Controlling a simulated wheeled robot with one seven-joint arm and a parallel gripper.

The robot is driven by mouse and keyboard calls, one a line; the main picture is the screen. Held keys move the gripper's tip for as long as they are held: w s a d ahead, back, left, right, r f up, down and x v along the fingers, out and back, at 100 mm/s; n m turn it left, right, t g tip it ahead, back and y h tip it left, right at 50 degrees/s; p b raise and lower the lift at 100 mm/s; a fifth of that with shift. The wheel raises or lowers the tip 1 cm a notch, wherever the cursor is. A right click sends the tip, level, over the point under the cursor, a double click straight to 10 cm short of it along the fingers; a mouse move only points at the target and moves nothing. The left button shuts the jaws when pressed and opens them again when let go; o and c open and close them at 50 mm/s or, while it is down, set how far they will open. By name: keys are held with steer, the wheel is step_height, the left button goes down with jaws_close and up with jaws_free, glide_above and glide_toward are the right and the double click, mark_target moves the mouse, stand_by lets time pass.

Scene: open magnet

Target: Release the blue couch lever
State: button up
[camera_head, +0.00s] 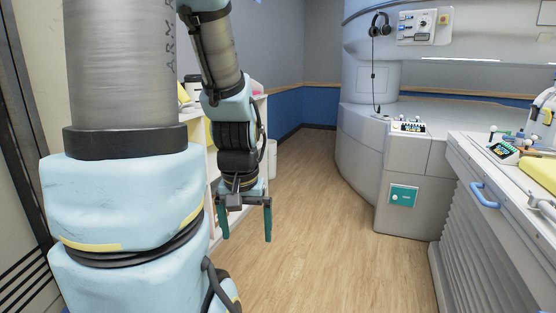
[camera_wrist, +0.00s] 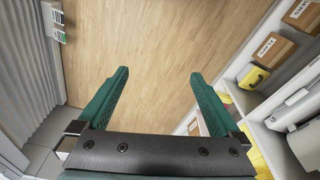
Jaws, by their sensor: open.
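A blue lever (camera_head: 484,195) in the form of a bent handle sits on the near side of the couch (camera_head: 470,235), at the right of the head view. My gripper (camera_head: 246,228) hangs pointing down over the wood floor, well to the left of the couch and apart from it. Its two green fingers are spread with nothing between them. In the wrist view my gripper (camera_wrist: 154,85) is open above bare floor. I cannot make out the blue lever in the wrist view.
A magnet housing (camera_head: 385,155) with a teal panel (camera_head: 404,196) stands behind the couch. Shelves with boxes (camera_wrist: 265,48) and a yellow item (camera_wrist: 255,77) are close to my gripper. The floor (camera_head: 325,220) between shelves and couch is clear.

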step_height(320, 180, up, 3)
steer(key=shift+r+p, duration=0.15)
steer(key=shift+p, duration=0.7)
